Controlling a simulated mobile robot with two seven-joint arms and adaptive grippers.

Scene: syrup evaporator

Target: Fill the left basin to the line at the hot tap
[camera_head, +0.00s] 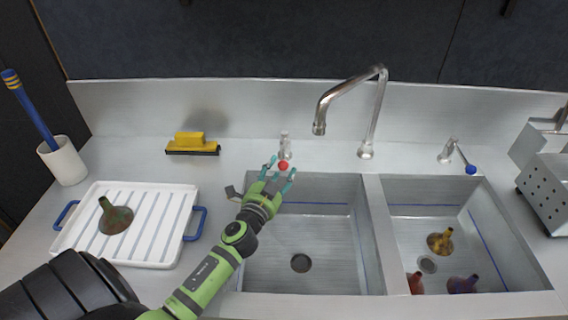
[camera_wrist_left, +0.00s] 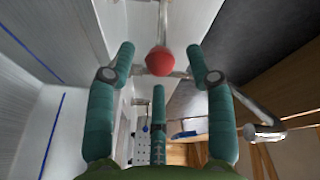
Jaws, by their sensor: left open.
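The left basin (camera_head: 300,230) is a steel sink with a blue line (camera_head: 318,204) on its back wall and a dark drain (camera_head: 301,263) in its floor. I see no water in it. The hot tap handle with a red knob (camera_head: 283,166) stands behind the basin's back left edge. The spout (camera_head: 319,128) curves over the back of the left basin from the faucet. My left gripper (camera_head: 279,178) is open around the red knob's near side; in the left wrist view the red knob (camera_wrist_left: 159,61) shows between the spread fingers. Contact cannot be told. My right gripper is not in view.
The right basin (camera_head: 455,225) holds several funnels, with a blue-knobbed handle (camera_head: 471,170) behind it. A white rack tray (camera_head: 160,225) with a funnel (camera_head: 115,216) lies at left. A yellow brush (camera_head: 190,142), white cup (camera_head: 62,161) and perforated metal box (camera_head: 548,190) stand around the counter.

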